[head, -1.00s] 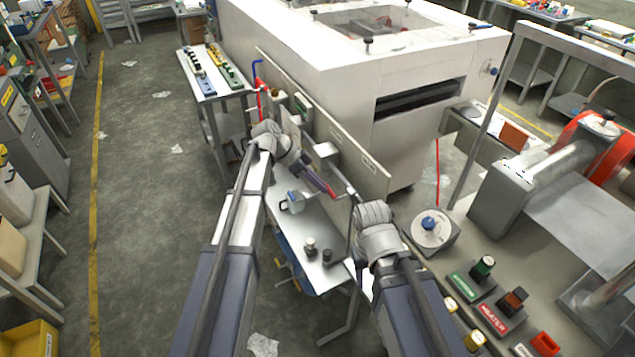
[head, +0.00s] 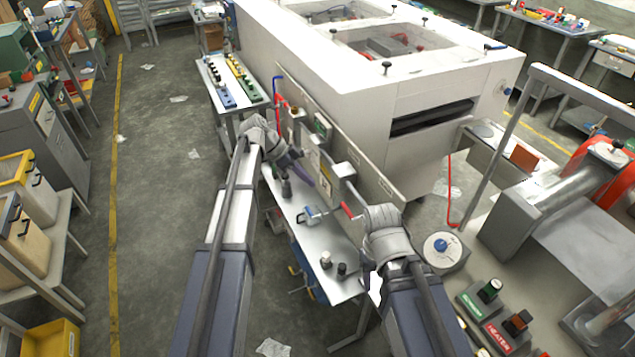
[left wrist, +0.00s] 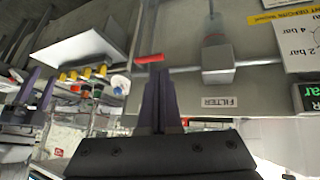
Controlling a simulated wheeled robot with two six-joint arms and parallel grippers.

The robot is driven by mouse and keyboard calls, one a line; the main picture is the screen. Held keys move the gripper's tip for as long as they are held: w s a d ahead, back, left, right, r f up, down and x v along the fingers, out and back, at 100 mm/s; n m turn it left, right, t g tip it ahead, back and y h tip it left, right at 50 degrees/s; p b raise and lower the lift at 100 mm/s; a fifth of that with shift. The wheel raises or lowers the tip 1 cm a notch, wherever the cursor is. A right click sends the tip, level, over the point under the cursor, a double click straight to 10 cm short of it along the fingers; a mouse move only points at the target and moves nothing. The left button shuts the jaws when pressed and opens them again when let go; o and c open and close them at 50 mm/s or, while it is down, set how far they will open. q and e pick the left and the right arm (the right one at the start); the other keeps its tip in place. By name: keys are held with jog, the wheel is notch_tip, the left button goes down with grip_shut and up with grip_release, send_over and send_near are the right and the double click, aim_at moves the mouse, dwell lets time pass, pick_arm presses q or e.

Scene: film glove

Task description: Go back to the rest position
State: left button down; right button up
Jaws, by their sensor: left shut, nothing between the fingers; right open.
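My left gripper (head: 329,190) has purple fingers, shut and empty, in front of the grey panel on the machine's side. In the left wrist view its shut fingers (left wrist: 157,100) point at the panel, and a red handle (left wrist: 148,58) shows just beyond their tips. I cannot tell if they touch it. In the head view the red handle (head: 351,210) is right of and below the fingertips. My right gripper's fingers are hidden behind its wrist in the head view. In the left wrist view my right gripper (left wrist: 36,92) shows at the left edge, with two purple fingers apart.
A narrow bench (head: 345,289) below the arms holds a blue-and-white item (head: 311,214) and two small dark-topped pieces. The white machine (head: 330,75) stands ahead. The left floor is open.

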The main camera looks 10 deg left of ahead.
pick_arm(q)
jog(key=shift+a+r, duration=0.2)
jog(key=shift+a, duration=0.15)
jog(key=s+d+f+n+y, duration=0.1)
jog(key=s+d+n+y, duration=0.2)
jog(key=s, duration=0.6)
jog(key=s+d+f+n+y, duration=0.2)
jog(key=s+d+n+y, duration=0.1)
jog(key=s, duration=0.6)
jog(key=s+d+f+n+g+y, duration=0.1)
jog(key=s+d+n+y, duration=0.2)
jog(key=s, duration=0.6)
jog(key=shift+s+d+f+n, duration=0.25)
jog(key=shift+d+n, duration=0.25)
jog(key=shift+d, duration=0.7)
